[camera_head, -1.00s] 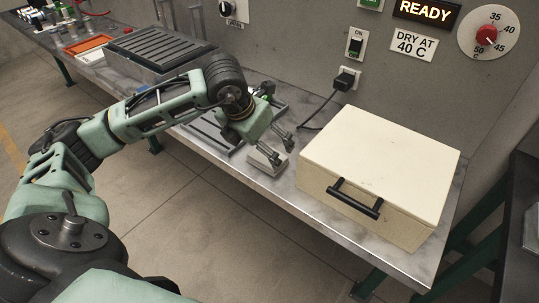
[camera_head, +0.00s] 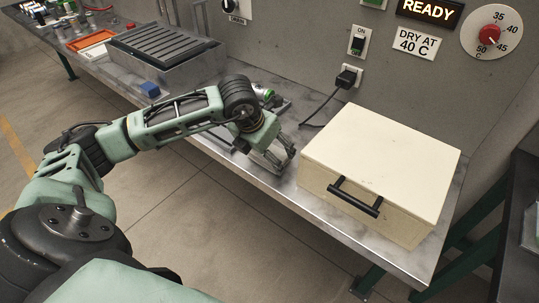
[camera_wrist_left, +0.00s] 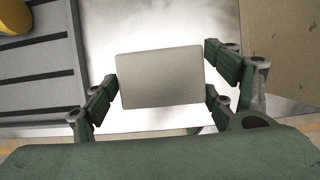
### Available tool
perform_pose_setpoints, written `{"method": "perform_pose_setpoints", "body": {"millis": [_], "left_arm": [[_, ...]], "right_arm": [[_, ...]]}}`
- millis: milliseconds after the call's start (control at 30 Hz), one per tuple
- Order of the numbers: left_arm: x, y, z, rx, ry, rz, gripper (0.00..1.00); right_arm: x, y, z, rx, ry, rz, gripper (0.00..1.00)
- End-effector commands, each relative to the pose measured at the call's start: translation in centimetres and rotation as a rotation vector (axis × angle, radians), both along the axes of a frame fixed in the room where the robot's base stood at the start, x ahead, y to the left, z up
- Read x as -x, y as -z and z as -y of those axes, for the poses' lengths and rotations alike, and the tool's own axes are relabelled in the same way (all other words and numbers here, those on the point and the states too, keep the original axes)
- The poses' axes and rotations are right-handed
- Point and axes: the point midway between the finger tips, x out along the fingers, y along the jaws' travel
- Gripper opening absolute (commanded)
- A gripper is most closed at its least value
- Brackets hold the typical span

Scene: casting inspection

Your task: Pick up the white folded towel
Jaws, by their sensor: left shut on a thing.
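The white folded towel (camera_wrist_left: 160,78) shows in the left wrist view as a small pale, flat rectangle between the fingers. My left gripper (camera_head: 275,160) is low over the metal bench, just left of the cream box, and is shut on the towel. In the head view the gripper hides most of the towel. My right gripper is not in view.
A cream box (camera_head: 382,165) with a black handle stands close right of the gripper. A grey slotted tray (camera_wrist_left: 38,75) lies on its left. A black cord (camera_head: 322,110) runs behind to a wall socket. The bench's front edge (camera_head: 262,188) is near.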

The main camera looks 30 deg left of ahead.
Motion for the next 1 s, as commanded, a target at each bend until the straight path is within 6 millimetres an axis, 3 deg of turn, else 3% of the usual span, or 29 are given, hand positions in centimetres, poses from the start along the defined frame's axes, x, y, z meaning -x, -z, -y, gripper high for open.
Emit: {"method": "perform_pose_setpoints", "body": {"millis": [200,467,1000], "left_arm": [[0.0,0.0,0.0,0.0,0.0,0.001,0.52],[-0.1,-0.4,0.0,-0.001,0.0,0.002,0.52],[-0.1,-9.3,0.0,0.0,0.0,0.003,0.52]], "right_arm": [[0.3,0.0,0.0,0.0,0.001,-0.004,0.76],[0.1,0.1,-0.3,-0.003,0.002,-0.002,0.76],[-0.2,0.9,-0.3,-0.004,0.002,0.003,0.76]]}}
